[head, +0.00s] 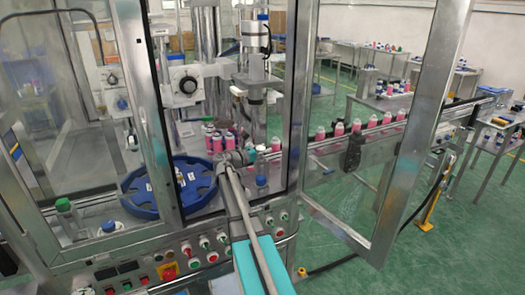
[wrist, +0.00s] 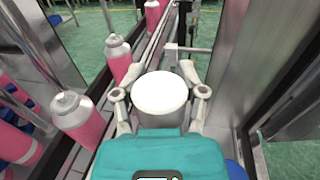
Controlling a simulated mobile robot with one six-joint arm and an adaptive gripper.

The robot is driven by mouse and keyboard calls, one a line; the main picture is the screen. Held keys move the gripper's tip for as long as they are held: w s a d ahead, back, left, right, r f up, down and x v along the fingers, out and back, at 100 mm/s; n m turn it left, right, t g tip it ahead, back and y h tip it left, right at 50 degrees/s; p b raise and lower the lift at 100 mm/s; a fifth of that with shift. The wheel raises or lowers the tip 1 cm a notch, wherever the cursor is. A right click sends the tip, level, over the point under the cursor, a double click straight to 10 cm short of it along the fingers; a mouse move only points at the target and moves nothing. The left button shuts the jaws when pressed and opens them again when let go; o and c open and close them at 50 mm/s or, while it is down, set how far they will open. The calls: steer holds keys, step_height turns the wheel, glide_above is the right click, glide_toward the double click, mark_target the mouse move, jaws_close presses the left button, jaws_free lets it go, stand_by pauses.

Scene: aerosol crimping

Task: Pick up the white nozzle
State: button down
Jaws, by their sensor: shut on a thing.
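The white nozzle (wrist: 160,94) shows in the wrist view as a round, plain white top between my two fingers. My gripper (wrist: 160,76) is shut on it, with one grey finger on each side. In the head view my gripper (head: 243,158) is inside the machine's open doorway, beside the pink cans. The nozzle cannot be made out clearly there. Its lower side is hidden beneath its top and the teal gripper body.
Pink cans (wrist: 78,118) stand close on the left in the wrist view. More pink cans (head: 356,126) line the conveyor. A blue round tray (head: 135,186) sits left of my gripper. The metal door frame (head: 408,140) stands at the right.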

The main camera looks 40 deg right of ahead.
steer(key=shift+r+p, duration=3.45)
steer(key=shift+r, duration=0.4)
steer(key=shift+s+f, duration=0.1)
steer(key=shift+g, duration=0.3)
steer(key=f+b, duration=0.6)
steer(key=shift+d, duration=0.25)
steer(key=shift+r, duration=0.1)
steer(key=shift+f+b, duration=1.75)
steer(key=shift+f, duration=0.05)
jaws_free()
steer(key=shift+a, duration=0.1)
